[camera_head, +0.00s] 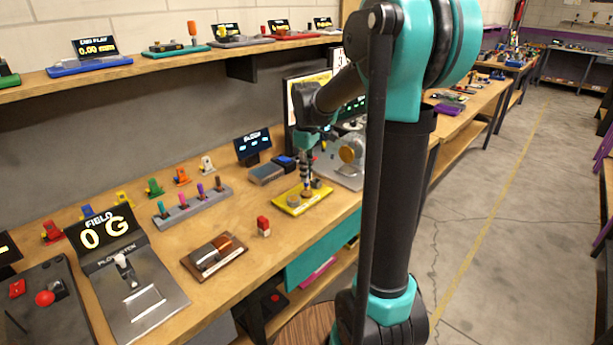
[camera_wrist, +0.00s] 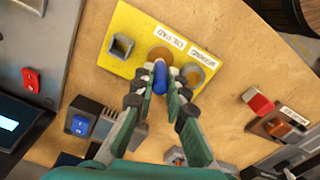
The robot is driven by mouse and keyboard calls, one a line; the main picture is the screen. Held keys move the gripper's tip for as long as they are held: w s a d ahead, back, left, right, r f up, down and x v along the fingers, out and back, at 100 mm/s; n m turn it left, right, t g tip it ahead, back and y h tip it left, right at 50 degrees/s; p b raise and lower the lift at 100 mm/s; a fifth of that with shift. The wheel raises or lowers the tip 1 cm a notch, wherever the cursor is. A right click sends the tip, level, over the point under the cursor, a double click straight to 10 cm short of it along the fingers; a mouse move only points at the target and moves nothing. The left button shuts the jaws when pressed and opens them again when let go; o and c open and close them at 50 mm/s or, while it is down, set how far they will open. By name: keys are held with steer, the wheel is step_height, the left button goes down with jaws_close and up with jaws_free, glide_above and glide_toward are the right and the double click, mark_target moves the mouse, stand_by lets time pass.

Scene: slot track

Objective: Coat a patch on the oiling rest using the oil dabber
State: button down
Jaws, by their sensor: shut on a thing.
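My gripper (camera_wrist: 160,98) is shut on the oil dabber (camera_wrist: 160,77), a blue stick held between its two fingers. The dabber's end shows at the near edge of the brown round oil pad (camera_wrist: 160,53); I cannot tell if it touches. The pad sits on a yellow plate (camera_wrist: 128,22), labelled "OIL PAD", with an empty square holder (camera_wrist: 121,46) and a second round recess (camera_wrist: 195,73). In the head view my gripper (camera_head: 306,182) is over the yellow plate (camera_head: 292,207). A low brown block with a white label, seemingly the oiling rest (camera_head: 216,256), is also in the wrist view (camera_wrist: 272,127).
A small red block (camera_head: 263,227) stands between the plate and the brown block. A grey rack (camera_head: 192,207) of coloured pegs is left of the plate. A blue-topped grey block (camera_wrist: 86,120) is close by.

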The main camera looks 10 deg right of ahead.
steer(key=shift+r, duration=2.9)
